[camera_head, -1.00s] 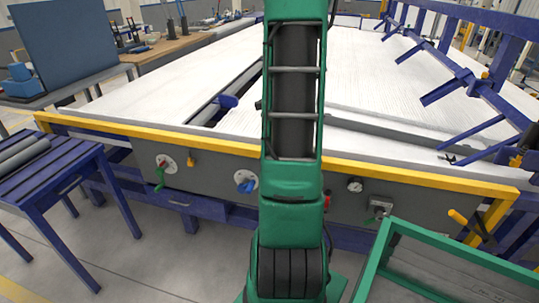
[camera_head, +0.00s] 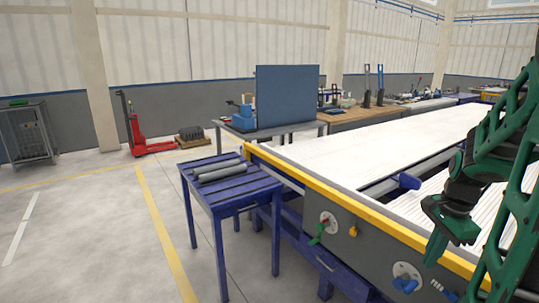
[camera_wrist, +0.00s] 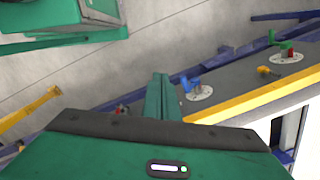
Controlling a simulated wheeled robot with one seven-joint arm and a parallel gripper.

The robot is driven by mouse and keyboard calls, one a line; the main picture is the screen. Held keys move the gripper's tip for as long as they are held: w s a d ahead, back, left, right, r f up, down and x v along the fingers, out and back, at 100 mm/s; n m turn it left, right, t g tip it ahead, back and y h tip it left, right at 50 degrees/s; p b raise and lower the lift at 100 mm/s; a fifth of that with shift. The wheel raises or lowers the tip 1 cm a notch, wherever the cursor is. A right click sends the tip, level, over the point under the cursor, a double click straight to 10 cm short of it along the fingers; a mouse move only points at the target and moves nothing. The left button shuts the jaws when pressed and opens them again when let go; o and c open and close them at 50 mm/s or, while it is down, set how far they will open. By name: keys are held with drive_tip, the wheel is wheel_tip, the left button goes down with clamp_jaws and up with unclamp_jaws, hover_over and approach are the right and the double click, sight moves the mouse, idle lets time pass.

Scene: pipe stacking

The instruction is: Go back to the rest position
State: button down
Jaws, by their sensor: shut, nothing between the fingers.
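My gripper (camera_head: 434,250) shows at the right of the head view, pointing down in front of the long machine table (camera_head: 345,190) near its yellow front edge. In the wrist view my gripper (camera_wrist: 160,82) has its green fingers together with nothing between them. It hangs clear of the machine's front panel (camera_wrist: 225,100). Grey pipes (camera_head: 218,172) lie on a blue slatted table (camera_head: 235,196) at the left of the head view, well away from my gripper.
A green frame (camera_wrist: 60,44) stands at the upper left of the wrist view, with a yellow handle (camera_wrist: 30,110) below it. Valves (camera_wrist: 198,92) stick out of the front panel. Open floor (camera_head: 90,235) lies left of the blue table. A red pallet truck (camera_head: 140,135) stands farther back.

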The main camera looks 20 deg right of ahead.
drive_tip(key=s+a+r+n, duration=0.3)
drive_tip(key=s+a+n, duration=0.7)
drive_tip(key=a+n, duration=0.3)
drive_tip(key=shift+s+a+r+n+g, duration=0.15)
drive_tip(key=shift+a+r+n+g, duration=0.05)
drive_tip(key=shift+r+n+g, duration=0.25)
drive_tip(key=shift+f, duration=0.1)
